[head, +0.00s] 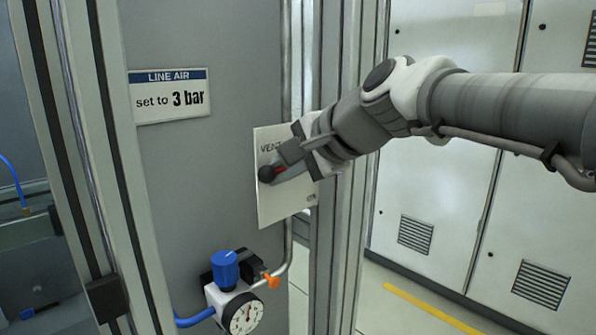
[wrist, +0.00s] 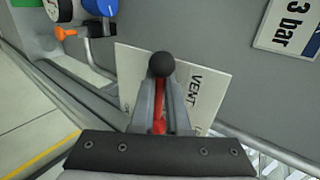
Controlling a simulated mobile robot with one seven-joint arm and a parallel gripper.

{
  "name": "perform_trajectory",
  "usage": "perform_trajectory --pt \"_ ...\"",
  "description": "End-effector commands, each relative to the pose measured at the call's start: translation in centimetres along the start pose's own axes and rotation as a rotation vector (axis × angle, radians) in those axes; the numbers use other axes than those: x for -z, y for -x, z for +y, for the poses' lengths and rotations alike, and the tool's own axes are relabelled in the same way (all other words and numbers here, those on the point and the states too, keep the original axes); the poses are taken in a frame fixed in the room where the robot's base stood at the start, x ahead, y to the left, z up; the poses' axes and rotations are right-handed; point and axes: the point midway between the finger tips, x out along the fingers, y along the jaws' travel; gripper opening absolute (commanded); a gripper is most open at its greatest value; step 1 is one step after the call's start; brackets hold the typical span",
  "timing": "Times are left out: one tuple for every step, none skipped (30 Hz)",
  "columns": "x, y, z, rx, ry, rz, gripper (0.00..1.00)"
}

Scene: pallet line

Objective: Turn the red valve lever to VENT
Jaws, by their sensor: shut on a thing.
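The red valve lever (wrist: 159,112) has a black ball knob (head: 266,174) at its end. My gripper (head: 285,165) is shut on the lever; in the wrist view its two fingers (wrist: 161,95) lie on either side of the red bar, with the knob showing beyond the tips. The lever sits in front of a pale plate (head: 275,208) marked VENT at its upper left. In the head view the knob is at the plate's left edge, just below the VENT word. The lever's pivot is hidden behind my gripper, and the small mark at the plate's lower right is unclear.
Below the plate is an air regulator with a blue knob (head: 225,268), a gauge (head: 243,314) and a small orange lever (head: 271,280). A LINE AIR sign (head: 170,97) reads "set to 3 bar". A metal post (head: 345,150) stands right of the plate, close to my wrist.

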Motion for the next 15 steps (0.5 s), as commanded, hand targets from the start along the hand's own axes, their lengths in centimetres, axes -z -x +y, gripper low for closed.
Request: perform_trajectory --pt "0.08 0.11 -0.21 0.005 -0.004 0.001 0.00" --pt "0.08 0.12 -0.21 0.005 -0.004 0.001 0.00" --pt "0.08 0.12 -0.22 0.005 -0.004 0.001 0.00" --pt "0.08 0.12 -0.22 0.005 -0.005 0.001 0.00" --pt "0.08 0.13 -0.22 0.005 -0.004 0.001 0.00" --pt "0.08 0.13 -0.23 0.006 -0.004 0.001 0.00" --pt "0.08 0.13 -0.23 0.006 -0.004 0.001 0.00" --pt "0.08 0.13 -0.24 0.006 -0.004 0.001 0.00" --pt "0.09 0.14 -0.24 0.006 -0.004 0.001 0.00" --pt "0.09 0.14 -0.25 0.006 -0.004 0.001 0.00" --pt "0.09 0.14 -0.25 0.006 -0.004 0.002 0.15" --pt "0.09 0.15 -0.25 0.006 -0.004 0.002 0.22" --pt "0.09 0.14 -0.24 0.006 -0.004 0.002 0.28" --pt "0.08 0.13 -0.22 0.005 -0.004 0.001 0.33" --pt "0.07 0.12 -0.20 0.005 -0.004 0.001 0.40"
